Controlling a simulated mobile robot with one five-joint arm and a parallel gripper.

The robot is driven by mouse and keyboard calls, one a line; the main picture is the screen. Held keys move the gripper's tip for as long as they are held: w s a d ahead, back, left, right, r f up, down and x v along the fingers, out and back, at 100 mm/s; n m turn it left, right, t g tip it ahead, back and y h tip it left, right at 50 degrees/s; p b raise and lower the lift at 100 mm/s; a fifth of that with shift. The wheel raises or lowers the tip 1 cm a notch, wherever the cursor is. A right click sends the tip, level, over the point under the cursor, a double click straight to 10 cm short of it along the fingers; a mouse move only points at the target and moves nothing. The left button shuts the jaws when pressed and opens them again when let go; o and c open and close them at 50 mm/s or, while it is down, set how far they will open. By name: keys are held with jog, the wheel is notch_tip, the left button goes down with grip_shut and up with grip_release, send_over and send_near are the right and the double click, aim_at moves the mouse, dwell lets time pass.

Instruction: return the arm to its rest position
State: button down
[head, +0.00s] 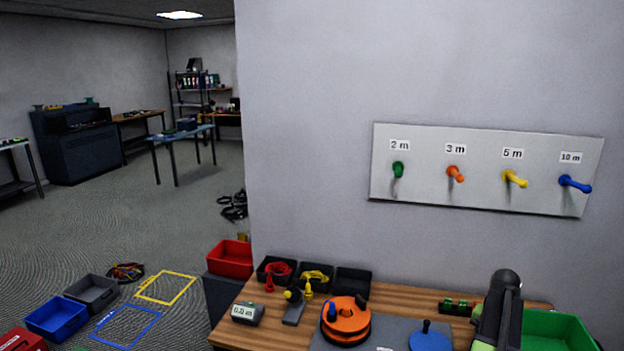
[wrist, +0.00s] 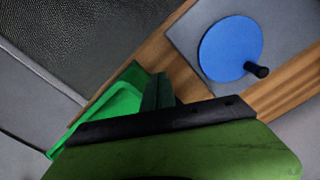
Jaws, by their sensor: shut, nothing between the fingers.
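My gripper (wrist: 158,92) shows in the wrist view as dark green fingers beyond a black bar and a green body. The fingers are together and hold nothing. Below them lie the wooden bench edge and part of a green bin (wrist: 118,103). In the head view my arm (head: 498,312) rises at the lower right, over the bench beside the green bin (head: 556,328). The fingertips cannot be made out there.
The bench (head: 408,297) carries an orange reel (head: 346,318), a blue disc (head: 430,338), a length meter (head: 247,312) and small black trays (head: 353,281). A board with coloured pegs (head: 486,170) hangs on the wall behind. Open floor lies left, with bins and marked outlines.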

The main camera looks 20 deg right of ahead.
jog(key=w+a+n, duration=0.3)
jog(key=w+a, duration=0.7)
jog(key=a, duration=0.3)
jog(key=w+a+n, duration=0.3)
jog(key=w+a, duration=0.7)
jog(key=a, duration=0.3)
jog(key=w+a+n, duration=0.1)
jog(key=a+n, duration=0.3)
jog(key=a, duration=1.7)
jog(key=s+a+n, duration=0.3)
jog(key=s+a, duration=0.2)
jog(key=a, duration=0.3)
jog(key=shift+a+f, duration=0.15)
jog(key=shift+a, duration=0.05)
